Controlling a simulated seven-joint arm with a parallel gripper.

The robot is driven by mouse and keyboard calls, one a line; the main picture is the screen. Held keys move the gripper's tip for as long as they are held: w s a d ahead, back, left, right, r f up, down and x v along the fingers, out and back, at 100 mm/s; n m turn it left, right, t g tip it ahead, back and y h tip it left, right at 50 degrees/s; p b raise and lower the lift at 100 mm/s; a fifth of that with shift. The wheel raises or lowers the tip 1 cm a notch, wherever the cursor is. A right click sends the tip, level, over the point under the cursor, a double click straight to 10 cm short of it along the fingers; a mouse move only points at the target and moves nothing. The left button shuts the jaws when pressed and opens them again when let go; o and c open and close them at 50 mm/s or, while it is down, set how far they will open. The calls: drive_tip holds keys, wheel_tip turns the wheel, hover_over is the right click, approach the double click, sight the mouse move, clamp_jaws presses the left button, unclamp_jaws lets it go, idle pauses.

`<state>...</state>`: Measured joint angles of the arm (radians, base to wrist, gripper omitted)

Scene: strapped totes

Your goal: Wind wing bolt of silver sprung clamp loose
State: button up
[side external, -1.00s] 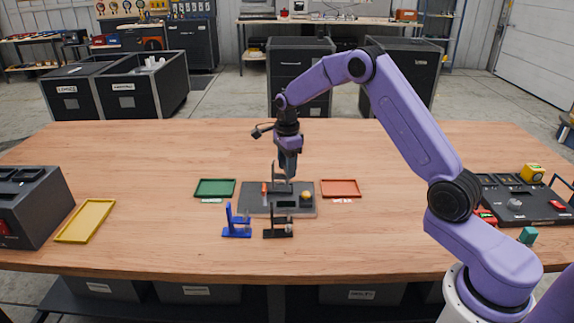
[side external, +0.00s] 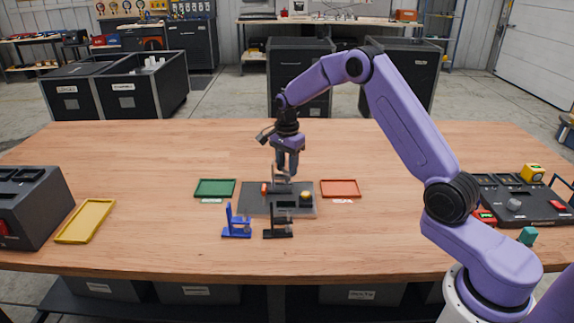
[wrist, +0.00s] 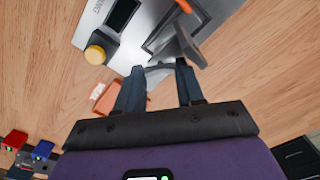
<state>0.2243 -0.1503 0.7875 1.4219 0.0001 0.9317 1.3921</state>
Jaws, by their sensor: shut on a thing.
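The silver sprung clamp (wrist: 182,46) stands on the grey base plate (wrist: 95,24) in the wrist view, with an orange part (wrist: 184,6) at its far end. In the side view the clamp (side external: 279,182) is small and partly hidden under my gripper (side external: 286,172). In the wrist view the two dark fingers of my gripper (wrist: 158,72) are a little apart, with a thin grey bar, the wing bolt (wrist: 159,69), between them. My gripper is shut on this wing bolt, and its fingertips hide the bolt's ends.
A blue clamp (side external: 237,231) and a black clamp (side external: 278,233) stand in front of the plate. A green tray (side external: 215,188) lies left and a red tray (side external: 340,188) right. A yellow knob (wrist: 95,54) rises from the plate. The back of the table is clear.

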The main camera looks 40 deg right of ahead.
drive_tip(key=n, duration=1.2)
drive_tip(key=shift+n, duration=0.4)
drive_tip(key=n, duration=1.2)
drive_tip(key=o, duration=1.1)
drive_tip(key=shift+c, duration=0.2)
